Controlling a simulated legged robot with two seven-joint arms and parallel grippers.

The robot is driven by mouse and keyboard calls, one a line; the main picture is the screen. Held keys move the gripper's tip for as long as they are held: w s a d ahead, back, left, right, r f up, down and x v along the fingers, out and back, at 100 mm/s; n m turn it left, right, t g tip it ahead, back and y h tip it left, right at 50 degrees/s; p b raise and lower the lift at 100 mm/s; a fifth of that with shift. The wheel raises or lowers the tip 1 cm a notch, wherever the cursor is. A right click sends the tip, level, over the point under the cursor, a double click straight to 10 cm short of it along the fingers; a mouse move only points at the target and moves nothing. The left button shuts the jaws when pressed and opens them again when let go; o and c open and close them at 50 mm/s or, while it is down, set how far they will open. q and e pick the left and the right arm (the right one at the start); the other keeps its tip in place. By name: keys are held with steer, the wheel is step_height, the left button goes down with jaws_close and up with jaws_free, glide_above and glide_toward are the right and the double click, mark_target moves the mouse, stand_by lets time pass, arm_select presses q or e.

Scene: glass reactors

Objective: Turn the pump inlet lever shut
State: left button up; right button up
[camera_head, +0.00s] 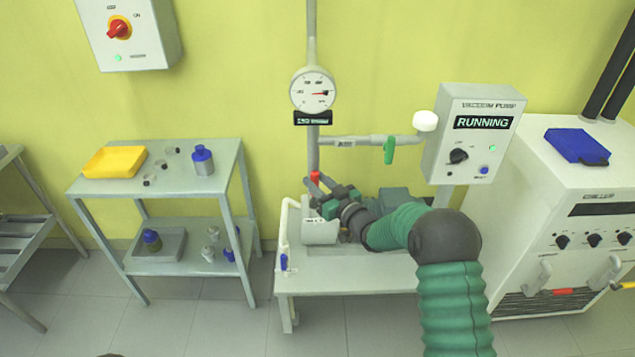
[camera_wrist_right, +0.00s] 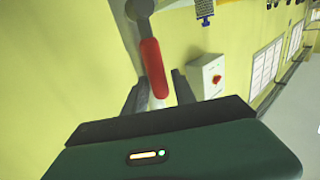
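A red lever (camera_head: 315,175) sits on the vertical pipe below the round gauge. In the right wrist view the red lever (camera_wrist_right: 152,66) hangs from a grey pivot (camera_wrist_right: 140,8), its lower end between my fingers. My right gripper (camera_head: 320,184) is at the lever, with its fingers apart on either side; it also shows in the wrist view (camera_wrist_right: 159,80). I see no clear contact. A green lever (camera_head: 389,150) hangs down from the horizontal pipe to the right. The pump body (camera_head: 320,231) is partly hidden by my right arm. My left gripper is not in view.
The gauge (camera_head: 313,90) is above the red lever. The vacuum pump box (camera_head: 475,130) reads RUNNING. The pump stands on a low bench (camera_head: 345,284). A shelf cart (camera_head: 222,152) with a yellow tray (camera_head: 114,162) and bottles stands left. A white cabinet (camera_head: 575,187) stands right.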

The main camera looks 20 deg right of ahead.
steer(key=c, duration=0.5)
steer(key=shift+d, duration=0.15)
jaws_close()
steer(key=shift+f, duration=0.1)
stand_by(0.3)
